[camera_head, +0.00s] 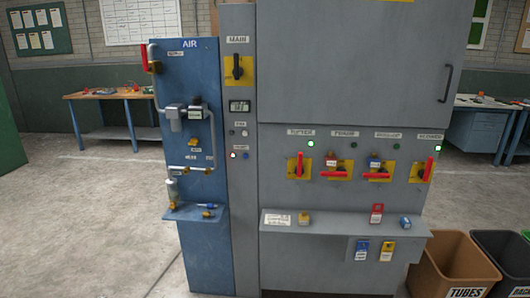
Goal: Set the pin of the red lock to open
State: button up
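A red item with a pale label (376,213) stands on the grey shelf (345,229) of the cabinet, toward its right part; it looks like a padlock. A second small red-brown lock-like item (331,160) hangs at the second yellow switch plate, above a level red handle (333,174). Both are too small to tell whether they are open or shut, and no pin can be made out on either. My gripper is not in view.
A blue lock-like item (375,162) hangs at the third switch. A brass item (304,218) and a blue cylinder (405,222) are on the shelf. Blue and yellow tags (387,251) hang below. Bins (455,268) stand right; the left floor (85,215) is clear.

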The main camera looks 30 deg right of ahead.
aim_at(329, 161)
jog(key=u, duration=1.75)
jog(key=k, duration=0.1)
jog(key=z, duration=3.1)
